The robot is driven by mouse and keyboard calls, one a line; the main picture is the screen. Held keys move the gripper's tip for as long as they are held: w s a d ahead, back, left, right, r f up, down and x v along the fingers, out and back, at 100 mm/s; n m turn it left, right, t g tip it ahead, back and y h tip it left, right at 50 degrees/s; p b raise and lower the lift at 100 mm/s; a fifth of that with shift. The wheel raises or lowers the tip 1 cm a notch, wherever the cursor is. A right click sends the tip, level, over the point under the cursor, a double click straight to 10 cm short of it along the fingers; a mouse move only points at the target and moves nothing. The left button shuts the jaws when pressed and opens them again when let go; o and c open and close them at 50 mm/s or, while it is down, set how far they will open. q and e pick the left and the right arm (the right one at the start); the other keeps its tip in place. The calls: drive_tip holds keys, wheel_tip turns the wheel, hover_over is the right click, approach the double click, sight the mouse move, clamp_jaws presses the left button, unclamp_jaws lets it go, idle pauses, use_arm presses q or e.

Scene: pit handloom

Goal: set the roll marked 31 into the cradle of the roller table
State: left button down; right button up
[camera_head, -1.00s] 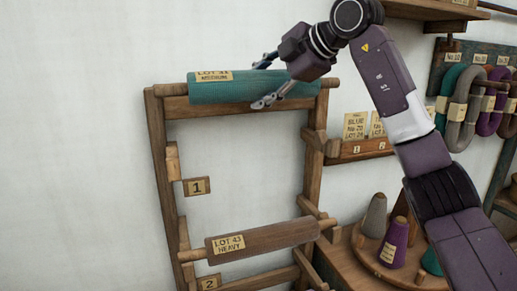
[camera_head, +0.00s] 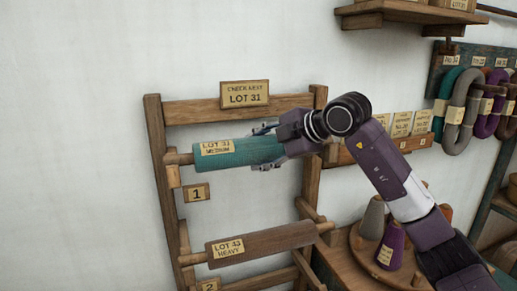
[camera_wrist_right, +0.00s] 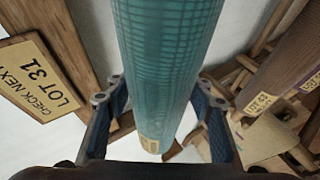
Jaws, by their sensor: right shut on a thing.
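The teal roll marked LOT 31 MEDIUM (camera_head: 235,153) lies nearly level across the upper part of the wooden rack (camera_head: 155,125), at the tag 1 level. My right gripper (camera_head: 264,147) is shut around its right part. In the right wrist view the roll (camera_wrist_right: 165,60) runs between the two fingers (camera_wrist_right: 160,105). The roll's left spindle end is at the rack's left upright; I cannot tell whether it rests there. Its right end is hidden behind my gripper. The roller table and its cradle cannot be made out. My left gripper is not in view.
A CHECK NEXT LOT 31 sign (camera_head: 245,94) is on the rack's top bar. A brown LOT 43 HEAVY roll (camera_head: 262,243) lies below. Cones (camera_head: 391,245) stand on a round stand at right. Yarn hanks (camera_head: 455,110) hang beyond. The wall at left is clear.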

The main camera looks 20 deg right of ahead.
drive_tip(key=o, duration=1.3)
drive_tip(key=shift+f, duration=0.15)
drive_tip(key=o, duration=0.5)
drive_tip(key=shift+s, duration=0.1)
drive_tip(key=shift+c, duration=0.2)
